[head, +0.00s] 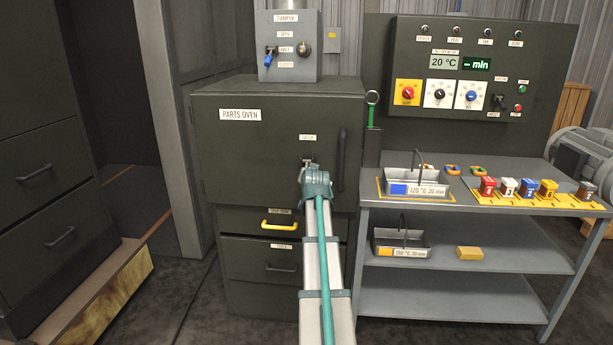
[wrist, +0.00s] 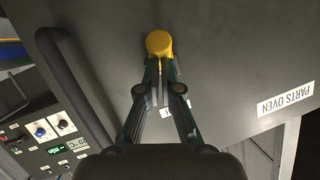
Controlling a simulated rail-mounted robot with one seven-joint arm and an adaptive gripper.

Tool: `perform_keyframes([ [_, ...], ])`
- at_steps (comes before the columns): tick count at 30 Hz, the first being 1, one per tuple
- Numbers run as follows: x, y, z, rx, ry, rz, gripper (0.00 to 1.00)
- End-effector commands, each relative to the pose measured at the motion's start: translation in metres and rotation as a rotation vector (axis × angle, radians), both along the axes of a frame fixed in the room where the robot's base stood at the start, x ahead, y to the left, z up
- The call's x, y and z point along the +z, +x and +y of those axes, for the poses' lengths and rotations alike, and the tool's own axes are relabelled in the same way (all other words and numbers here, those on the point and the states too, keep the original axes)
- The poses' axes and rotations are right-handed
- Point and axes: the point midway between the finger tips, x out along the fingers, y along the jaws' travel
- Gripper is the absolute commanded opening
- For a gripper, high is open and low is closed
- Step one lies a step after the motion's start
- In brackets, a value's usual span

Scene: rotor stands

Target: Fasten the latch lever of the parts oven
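The parts oven (head: 265,160) is a dark grey cabinet, and its door looks closed. Its latch (head: 308,160) is on the right part of the door, mostly hidden behind my gripper (head: 315,178) in the head view. In the wrist view, which is upside down, the latch lever's round yellow knob (wrist: 160,43) shows at the fingertips. My gripper (wrist: 161,68) has its two fingers drawn close together at the knob, with only a narrow gap between them. The lever's stem is mostly hidden by the fingers.
A vertical door handle (head: 342,160) stands right of the latch. A damper box (head: 290,62) with a blue-tipped lever sits on top. A control panel (head: 470,70) and a shelf bench (head: 455,215) with trays and coloured blocks stand at the right. Drawers are below the door.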

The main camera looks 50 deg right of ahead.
Motion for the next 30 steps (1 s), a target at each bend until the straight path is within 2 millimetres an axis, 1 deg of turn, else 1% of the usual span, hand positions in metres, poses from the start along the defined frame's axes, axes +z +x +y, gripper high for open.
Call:
perform_keyframes([
  [1, -0.006, -0.001, 0.001, 0.000, 0.008, 0.010, 0.00],
  [5, -0.001, -0.003, 0.002, 0.001, 0.007, 0.010, 0.00],
  [8, 0.010, -0.006, 0.004, 0.002, 0.005, 0.007, 0.00],
  [13, 0.039, -0.015, 0.011, 0.008, 0.001, 0.000, 0.00],
  [15, 0.037, -0.027, 0.023, 0.008, 0.000, 0.000, 0.00],
  [21, 0.048, -0.056, 0.050, 0.008, -0.002, -0.002, 0.00],
  [25, 0.053, -0.071, 0.064, 0.008, -0.002, -0.002, 0.00],
  [30, 0.059, -0.081, 0.073, 0.008, -0.001, -0.001, 0.00],
])
